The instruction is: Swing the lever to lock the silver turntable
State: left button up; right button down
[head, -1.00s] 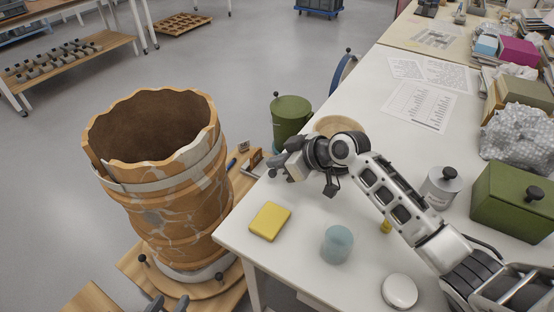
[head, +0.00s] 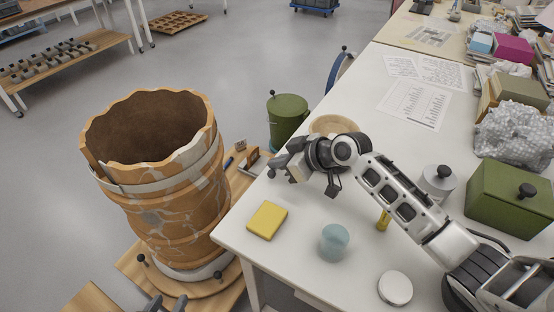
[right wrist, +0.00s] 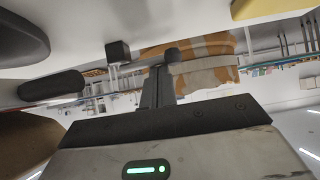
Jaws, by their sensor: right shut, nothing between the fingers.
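A large patched orange-brown vessel (head: 165,215) stands on a pale silver-grey turntable ring (head: 197,273) above a wooden base. It also shows in the right wrist view (right wrist: 205,70). One black-knobbed lever or pin (head: 141,259) stands at the base's left and another (head: 217,274) at its front right; I cannot tell which is the locking lever. My left gripper (head: 167,304) shows only two dark fingertips, spread apart, at the bottom edge, in front of the base. My right gripper (head: 274,168) is shut and empty above the table's left edge, right of the vessel and clear of the levers.
The white table (head: 300,245) holds a yellow block (head: 267,220), a blue cup (head: 334,242), a white round lid (head: 395,288) and a green box (head: 510,200). A green canister (head: 288,120) stands beyond the vessel. Open floor lies left of the vessel.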

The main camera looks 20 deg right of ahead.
jog(key=shift+s+d, duration=0.25)
jog(key=shift+d, duration=0.5)
dwell(0.5)
jog(key=shift+w+a, duration=0.55)
jog(key=shift+a, duration=0.1)
